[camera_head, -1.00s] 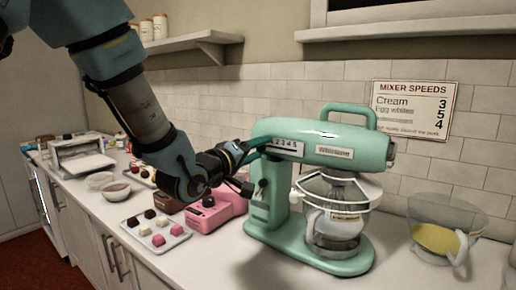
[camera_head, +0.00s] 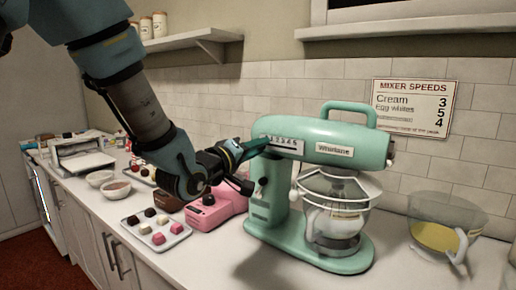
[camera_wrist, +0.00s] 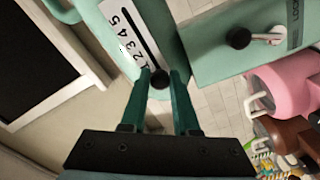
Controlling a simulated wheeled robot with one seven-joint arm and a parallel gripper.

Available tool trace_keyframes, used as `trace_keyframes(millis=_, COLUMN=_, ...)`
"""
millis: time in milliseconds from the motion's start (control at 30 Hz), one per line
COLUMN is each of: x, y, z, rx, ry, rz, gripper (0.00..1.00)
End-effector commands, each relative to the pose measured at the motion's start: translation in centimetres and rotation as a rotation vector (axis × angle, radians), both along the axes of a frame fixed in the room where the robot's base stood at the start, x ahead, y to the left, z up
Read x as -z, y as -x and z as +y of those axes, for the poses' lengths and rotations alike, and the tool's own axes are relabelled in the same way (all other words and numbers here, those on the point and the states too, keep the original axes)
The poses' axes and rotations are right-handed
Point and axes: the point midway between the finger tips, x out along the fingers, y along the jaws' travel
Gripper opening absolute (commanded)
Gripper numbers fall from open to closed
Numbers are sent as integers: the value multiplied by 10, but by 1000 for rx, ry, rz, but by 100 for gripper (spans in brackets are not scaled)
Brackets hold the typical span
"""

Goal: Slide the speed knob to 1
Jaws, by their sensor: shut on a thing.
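The mint-green stand mixer (camera_head: 340,142) stands on the counter. Its white speed scale (camera_head: 282,142) carries the numbers 1 to 5 and also shows in the wrist view (camera_wrist: 132,30), with a dark slot beside the numbers. The black speed knob (camera_wrist: 159,78) is at the low end of the scale, beside the 1. My gripper (camera_wrist: 160,80) is shut on the knob, one green finger on each side. In the head view my gripper (camera_head: 255,147) reaches the mixer from the left, and its fingers hide the knob.
A second black knob (camera_wrist: 238,38) sits on the mixer's column near the word LOCK. A pink mixer (camera_head: 215,208) stands close below my arm. A sweets tray (camera_head: 180,236), a jug (camera_head: 436,238) and a wall sign of mixer speeds (camera_head: 414,108) are around.

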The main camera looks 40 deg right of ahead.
Motion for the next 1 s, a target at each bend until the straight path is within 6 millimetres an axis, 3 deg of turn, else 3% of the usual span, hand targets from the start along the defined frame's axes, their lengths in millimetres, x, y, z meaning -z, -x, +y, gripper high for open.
trace_keyframes(millis=767, x=1, y=0, z=0, rx=-1, ry=-1, rz=0, gripper=0)
trace_keyframes(millis=1000, x=2, y=13, z=-3, rx=1, ry=1, rz=0, gripper=0)
